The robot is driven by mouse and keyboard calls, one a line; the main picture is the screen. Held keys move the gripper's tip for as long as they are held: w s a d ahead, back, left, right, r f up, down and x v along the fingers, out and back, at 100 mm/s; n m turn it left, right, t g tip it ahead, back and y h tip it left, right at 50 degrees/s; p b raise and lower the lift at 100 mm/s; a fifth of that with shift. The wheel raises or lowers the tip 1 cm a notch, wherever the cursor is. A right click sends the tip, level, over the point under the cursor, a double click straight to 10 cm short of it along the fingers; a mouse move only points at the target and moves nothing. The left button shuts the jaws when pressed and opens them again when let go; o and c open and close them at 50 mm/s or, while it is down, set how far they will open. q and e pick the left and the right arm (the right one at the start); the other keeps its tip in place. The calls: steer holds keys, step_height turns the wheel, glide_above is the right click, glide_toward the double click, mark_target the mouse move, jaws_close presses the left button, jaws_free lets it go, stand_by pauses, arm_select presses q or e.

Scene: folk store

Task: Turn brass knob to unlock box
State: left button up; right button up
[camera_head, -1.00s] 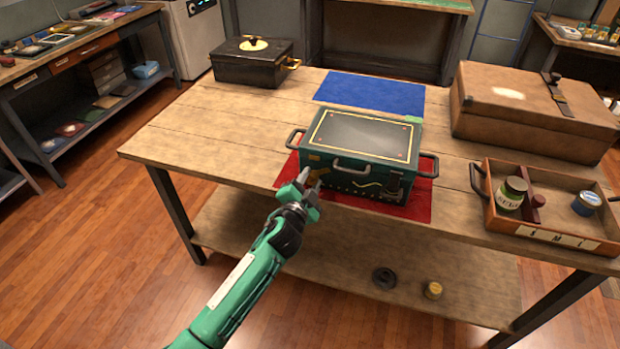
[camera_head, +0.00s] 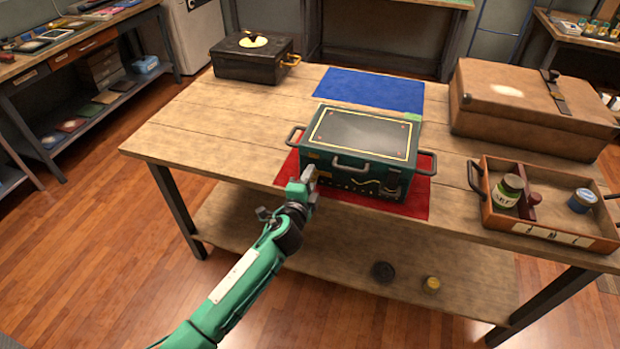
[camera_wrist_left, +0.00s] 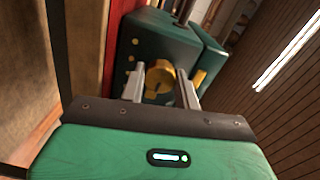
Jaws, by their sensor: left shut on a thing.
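A dark green box (camera_head: 385,170) with a yellow-lined dark lid sits on a red mat (camera_head: 412,207) on the wooden table. The brass knob (camera_wrist_left: 160,77) is on the box's front face, between my left gripper's fingers in the left wrist view. My left gripper (camera_head: 311,174) is at the left part of the box's front and is shut on the knob. In the head view the gripper hides the knob. The box's lid is closed. My right gripper is not in view.
A blue mat (camera_head: 370,92) lies behind the box. A black box (camera_head: 252,62) stands at the back left, a brown case (camera_head: 530,105) at the back right. A wooden tray (camera_head: 555,236) with jars is at the right. The table's left part is clear.

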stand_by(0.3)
arm_select(q)
steer(key=o, duration=1)
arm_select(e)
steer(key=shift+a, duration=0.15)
arm_select(q)
steer(key=shift+s, duration=0.1)
steer(key=b+v, duration=0.1)
steer(key=v, duration=1.2)
steer(key=shift+s+a, duration=0.15)
steer(key=shift+s, duration=0.15)
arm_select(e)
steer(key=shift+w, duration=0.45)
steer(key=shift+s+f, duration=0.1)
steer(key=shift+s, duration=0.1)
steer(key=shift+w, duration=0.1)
